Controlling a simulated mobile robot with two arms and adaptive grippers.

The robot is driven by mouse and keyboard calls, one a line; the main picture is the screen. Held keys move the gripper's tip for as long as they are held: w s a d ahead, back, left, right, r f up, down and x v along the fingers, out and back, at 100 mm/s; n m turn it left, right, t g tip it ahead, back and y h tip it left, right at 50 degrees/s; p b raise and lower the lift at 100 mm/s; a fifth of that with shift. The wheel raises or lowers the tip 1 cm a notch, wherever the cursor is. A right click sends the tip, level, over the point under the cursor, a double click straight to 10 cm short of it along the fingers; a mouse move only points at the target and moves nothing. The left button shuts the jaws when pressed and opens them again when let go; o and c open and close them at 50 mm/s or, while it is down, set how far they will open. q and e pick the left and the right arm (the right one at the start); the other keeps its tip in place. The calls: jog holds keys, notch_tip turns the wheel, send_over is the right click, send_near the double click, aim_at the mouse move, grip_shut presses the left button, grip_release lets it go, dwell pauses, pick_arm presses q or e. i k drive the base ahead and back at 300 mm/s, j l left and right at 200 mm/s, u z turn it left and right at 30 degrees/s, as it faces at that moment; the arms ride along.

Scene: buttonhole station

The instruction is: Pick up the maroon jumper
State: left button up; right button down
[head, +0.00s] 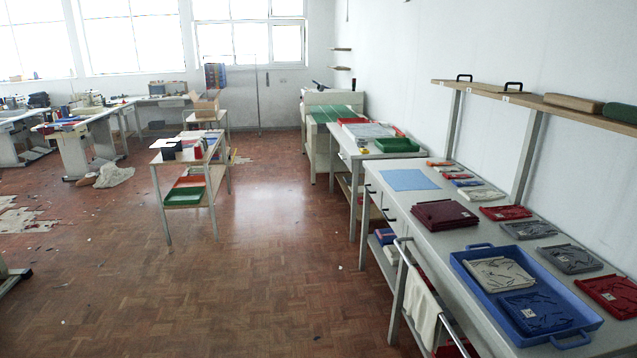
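A dark maroon folded garment or small stack (443,215), the best match for the maroon jumper, lies flat on the long grey worktop (400,205) at the right. It is left of the blue tray and appears clear of it. Smaller deep red folded pieces lie at the back of the worktop (505,212) and at its right end (612,295); their exact kind is hard to tell. Neither of my grippers shows in the head view.
The blue tray (466,268) holds a beige and a blue folded garment. Grey folded garments (571,259) lie behind it. A light blue sheet (408,180) lies farther along. A rail with a cream cloth (420,305) fronts the worktop. The parquet floor (270,280) left of it is open.

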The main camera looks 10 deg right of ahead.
aim_at(445, 214)
jog(key=i+z, duration=0.2)
jog(key=i, duration=0.7)
jog(key=i+j+z, duration=0.2)
jog(key=i, duration=0.7)
